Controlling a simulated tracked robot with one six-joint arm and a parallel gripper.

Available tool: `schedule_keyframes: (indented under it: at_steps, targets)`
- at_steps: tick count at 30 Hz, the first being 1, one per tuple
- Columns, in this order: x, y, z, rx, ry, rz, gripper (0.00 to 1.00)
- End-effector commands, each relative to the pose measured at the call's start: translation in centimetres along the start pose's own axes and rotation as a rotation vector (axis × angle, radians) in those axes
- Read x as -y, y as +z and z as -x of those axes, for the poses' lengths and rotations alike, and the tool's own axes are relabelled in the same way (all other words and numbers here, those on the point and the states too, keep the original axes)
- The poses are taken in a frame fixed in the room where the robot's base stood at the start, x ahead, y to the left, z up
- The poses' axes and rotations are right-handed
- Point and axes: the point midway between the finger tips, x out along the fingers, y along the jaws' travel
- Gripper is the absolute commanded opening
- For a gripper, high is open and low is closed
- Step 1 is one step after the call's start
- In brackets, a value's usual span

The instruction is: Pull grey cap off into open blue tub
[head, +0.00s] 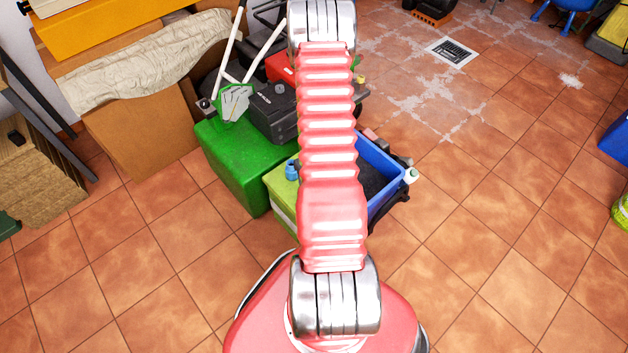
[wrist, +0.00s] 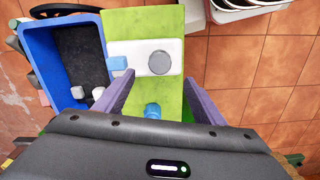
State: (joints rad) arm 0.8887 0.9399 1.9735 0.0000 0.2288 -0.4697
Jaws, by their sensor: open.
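In the wrist view, the round grey cap (wrist: 159,62) sits on a white block-shaped piece (wrist: 140,50) on a lime green top (wrist: 135,20). My gripper (wrist: 160,79) is open, its two purple fingers apart and pointing towards the cap, which shows just beyond and between the fingertips. I cannot tell the height gap. The open blue tub (wrist: 40,60) stands left of the green top, with a dark inside. It also shows in the head view (head: 398,184), partly hidden behind my arm. The grey cap and my gripper are hidden in the head view.
A light blue piece (wrist: 117,64) sits at the left end of the white piece. A blue knob (wrist: 152,110) shows between my fingers. Small white pieces (wrist: 78,92) lie at the tub's near end. A green box (head: 235,160) stands left; tiled floor (head: 480,220) is clear right.

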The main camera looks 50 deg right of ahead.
Motion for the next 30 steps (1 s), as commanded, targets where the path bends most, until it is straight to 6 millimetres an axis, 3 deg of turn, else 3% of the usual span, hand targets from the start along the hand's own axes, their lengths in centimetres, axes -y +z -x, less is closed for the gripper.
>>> schedule_keyframes:
  at_steps: [30]
  targets:
    - [0.1,0.0,-11.3,0.000,0.000,0.001,0.63]
